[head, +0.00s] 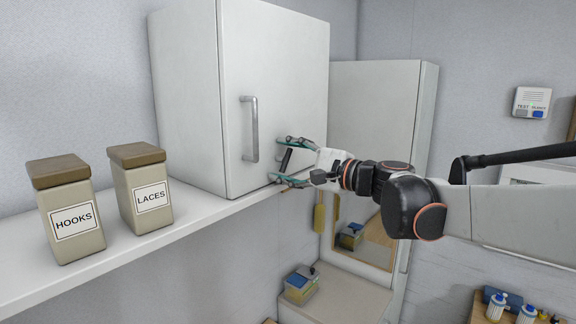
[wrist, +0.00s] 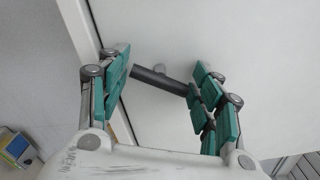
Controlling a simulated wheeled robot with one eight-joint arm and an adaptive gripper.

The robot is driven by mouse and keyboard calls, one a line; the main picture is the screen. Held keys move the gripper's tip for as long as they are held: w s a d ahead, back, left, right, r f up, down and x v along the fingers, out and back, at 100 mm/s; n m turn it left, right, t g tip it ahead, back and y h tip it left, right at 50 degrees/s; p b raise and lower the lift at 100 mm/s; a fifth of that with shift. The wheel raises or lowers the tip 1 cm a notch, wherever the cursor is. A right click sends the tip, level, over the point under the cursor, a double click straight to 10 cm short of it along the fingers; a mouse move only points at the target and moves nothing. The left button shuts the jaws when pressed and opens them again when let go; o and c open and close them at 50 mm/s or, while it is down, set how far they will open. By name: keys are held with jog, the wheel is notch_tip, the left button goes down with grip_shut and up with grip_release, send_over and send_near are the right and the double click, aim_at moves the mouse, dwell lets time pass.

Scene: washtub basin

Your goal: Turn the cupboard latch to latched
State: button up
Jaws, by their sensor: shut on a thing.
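The white cupboard (head: 275,60) stands on the shelf with its door closed. Its latch is a dark grey lever (head: 286,160) low on the door, right of the handle, and it looks tilted off vertical. In the wrist view the lever (wrist: 158,79) runs slantwise between the green finger pads, its right end against the right finger. A gap shows between its left end and the left finger. My gripper (head: 279,161) is at the door, shut on the lever. The fingers partly hide the latch's mount.
A grey bar handle (head: 250,128) is on the door, left of my gripper. Jars labelled HOOKS (head: 72,212) and LACES (head: 141,190) stand on the white shelf (head: 150,243). A tall white cabinet (head: 377,110) is behind my arm.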

jog(key=n+b, duration=0.1)
jog(key=n, duration=0.5)
jog(key=shift+n, duration=0.3)
dwell(0.4)
jog(key=o, duration=0.9)
jog(key=v, duration=1.2)
